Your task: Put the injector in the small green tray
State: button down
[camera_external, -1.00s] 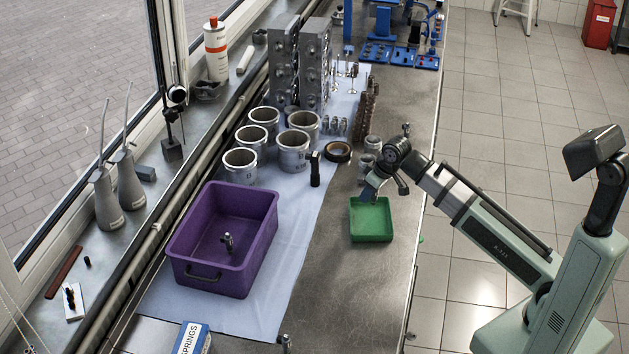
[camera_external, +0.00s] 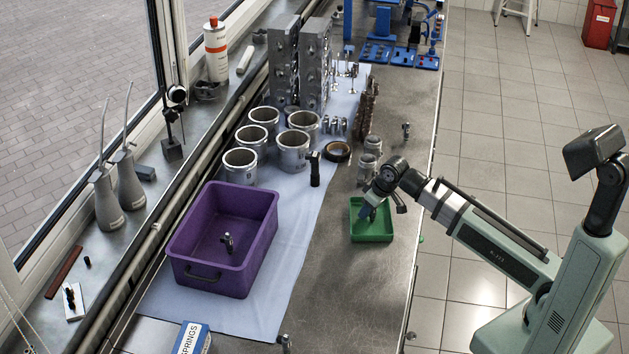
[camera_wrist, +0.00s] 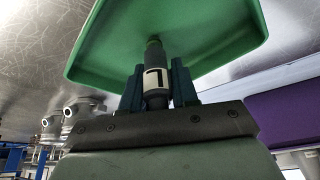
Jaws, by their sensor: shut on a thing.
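The small green tray (camera_external: 386,230) stands on the metal bench right of the purple bin, and it fills the upper part of the wrist view (camera_wrist: 245,50). My gripper (camera_external: 368,213) is over the tray, its tip within the tray's outline. In the wrist view my gripper (camera_wrist: 157,85) is shut on the injector (camera_wrist: 156,75), a dark grey cylinder with a white label marked 1 and a greenish tip. The tip points toward the tray floor; I cannot tell whether it touches. In the external view the injector is not clearly distinguishable at my gripper.
A purple bin (camera_external: 187,240) with a small metal part inside stands to the left on a blue cloth (camera_external: 300,240). Metal cylinders (camera_external: 292,152), a dark ring (camera_external: 338,152) and small cylindrical parts (camera_external: 368,166) stand behind. The bench in front of the tray is clear.

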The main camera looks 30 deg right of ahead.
jog(key=shift+f, duration=0.1)
jog(key=c, duration=0.9)
grip_release()
jog(key=shift+o, duration=0.2)
jog(key=v, duration=1.2)
